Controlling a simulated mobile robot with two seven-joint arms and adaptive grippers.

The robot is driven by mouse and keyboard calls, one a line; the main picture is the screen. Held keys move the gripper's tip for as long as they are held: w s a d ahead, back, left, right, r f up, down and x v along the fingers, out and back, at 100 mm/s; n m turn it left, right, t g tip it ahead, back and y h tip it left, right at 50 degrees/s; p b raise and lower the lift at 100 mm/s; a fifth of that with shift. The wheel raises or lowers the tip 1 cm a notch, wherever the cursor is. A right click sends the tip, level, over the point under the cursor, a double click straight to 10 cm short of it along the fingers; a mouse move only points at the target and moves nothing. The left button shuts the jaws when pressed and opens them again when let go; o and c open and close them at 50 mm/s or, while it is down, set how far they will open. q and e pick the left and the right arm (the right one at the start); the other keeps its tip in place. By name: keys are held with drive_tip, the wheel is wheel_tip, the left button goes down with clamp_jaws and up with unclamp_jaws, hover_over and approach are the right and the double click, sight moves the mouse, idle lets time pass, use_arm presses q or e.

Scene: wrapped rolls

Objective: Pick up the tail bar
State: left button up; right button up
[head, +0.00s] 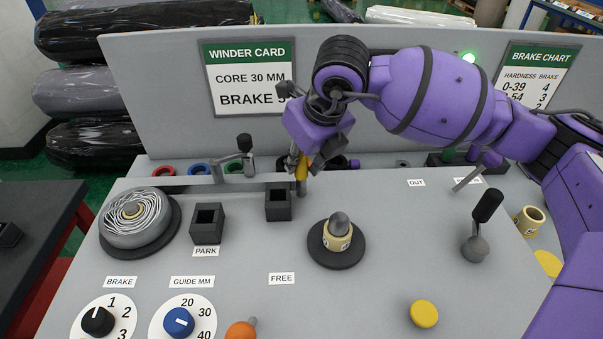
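My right gripper (304,164) reaches down from the upper right to the rear middle of the grey panel. A small upright yellow piece (301,174) shows at its fingertips. I cannot tell whether the fingers close on it or only stand beside it. A thin grey strip (225,186) runs right from a white wound roll (133,219) to a dark square block (278,207), just left of the yellow piece. No part is marked as the tail bar, so I cannot tell for certain which it is. My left gripper is out of view.
A dark open block (207,222) stands behind the PARK label. A cream core on a dark round base (338,245) stands right of centre. A black-handled lever (481,225) rises at the right. The panel around the FREE label (282,279) is mostly clear.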

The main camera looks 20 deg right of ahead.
clamp_jaws()
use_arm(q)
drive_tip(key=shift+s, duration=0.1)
use_arm(e)
drive_tip(key=shift+r, duration=0.1)
drive_tip(key=shift+r, duration=0.55)
drive_tip(key=s+a+r, duration=0.3)
drive_tip(key=s+r, duration=0.9)
drive_tip(key=s, duration=0.1)
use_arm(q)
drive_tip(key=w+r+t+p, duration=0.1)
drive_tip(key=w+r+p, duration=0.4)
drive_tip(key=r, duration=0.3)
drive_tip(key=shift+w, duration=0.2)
use_arm(e)
wheel_tip(320, 180, up, 10)
drive_tip(key=shift+s+d, duration=0.15)
drive_tip(key=shift+s, duration=0.2)
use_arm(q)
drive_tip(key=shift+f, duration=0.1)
use_arm(e)
drive_tip(key=shift+f, duration=0.1)
